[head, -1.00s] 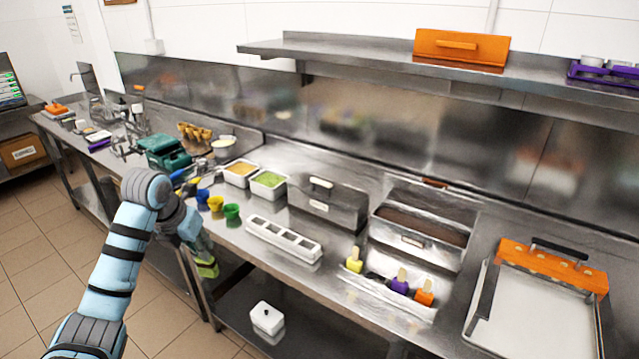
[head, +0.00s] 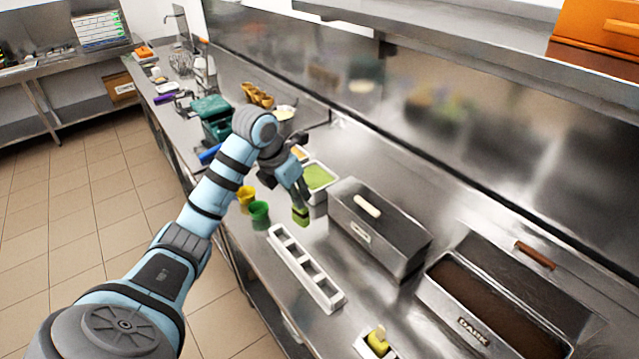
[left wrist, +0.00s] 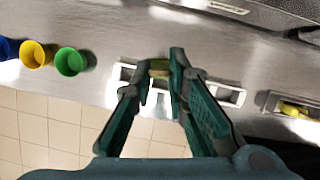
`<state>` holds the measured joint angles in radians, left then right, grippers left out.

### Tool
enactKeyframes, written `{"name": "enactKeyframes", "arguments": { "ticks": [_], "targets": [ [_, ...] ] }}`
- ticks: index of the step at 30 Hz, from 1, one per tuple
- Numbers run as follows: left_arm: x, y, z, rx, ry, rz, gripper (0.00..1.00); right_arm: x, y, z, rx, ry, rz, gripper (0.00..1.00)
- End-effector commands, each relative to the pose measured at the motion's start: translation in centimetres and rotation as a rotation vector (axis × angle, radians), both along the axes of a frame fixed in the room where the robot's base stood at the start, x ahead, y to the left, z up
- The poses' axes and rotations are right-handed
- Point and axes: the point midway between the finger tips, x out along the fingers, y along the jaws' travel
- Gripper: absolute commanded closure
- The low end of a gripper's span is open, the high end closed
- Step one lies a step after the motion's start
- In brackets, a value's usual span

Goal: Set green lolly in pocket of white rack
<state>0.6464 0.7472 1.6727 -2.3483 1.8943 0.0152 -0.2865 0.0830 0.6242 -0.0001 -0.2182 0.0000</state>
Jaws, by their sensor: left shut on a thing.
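My left gripper (head: 299,206) is shut on the green lolly (head: 301,217), holding it above the counter near the far end of the white rack. The white rack (head: 323,294) lies on the counter with a row of open pockets that look empty. In the left wrist view the rack (left wrist: 228,96) runs behind the fingers, which cover part of it. I cannot tell how high the lolly is above it. My right gripper is out of view.
Green (head: 259,213) and yellow (head: 246,195) cups stand left of the rack. A tub of green filling (head: 318,176) and a closed steel box (head: 378,232) stand behind it. A dark-filled bin (head: 500,312) is at right.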

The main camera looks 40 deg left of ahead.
Motion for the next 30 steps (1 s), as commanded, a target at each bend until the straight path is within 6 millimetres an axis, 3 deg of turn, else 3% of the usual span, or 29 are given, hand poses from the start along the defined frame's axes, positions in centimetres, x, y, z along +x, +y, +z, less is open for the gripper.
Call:
{"name": "enactKeyframes", "arguments": {
  "ticks": [1, 3, 9, 21, 30],
  "targets": [
    [-1.2, -0.1, -1.1, 0.008, 0.001, -0.091, 1.00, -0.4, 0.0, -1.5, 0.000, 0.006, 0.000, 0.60],
    [-2.3, -0.9, -1.0, 0.005, -0.002, -0.190, 1.00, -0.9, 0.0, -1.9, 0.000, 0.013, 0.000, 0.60],
    [-3.3, -1.0, -1.9, 0.000, 0.005, -0.198, 1.00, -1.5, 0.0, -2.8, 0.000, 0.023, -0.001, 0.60],
    [-0.4, -0.8, -6.7, -0.001, 0.001, -0.195, 1.00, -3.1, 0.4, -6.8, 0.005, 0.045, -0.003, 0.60],
    [-0.4, -0.7, -6.7, -0.001, 0.004, -0.192, 1.00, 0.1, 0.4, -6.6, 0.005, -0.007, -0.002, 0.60]
  ]
}}
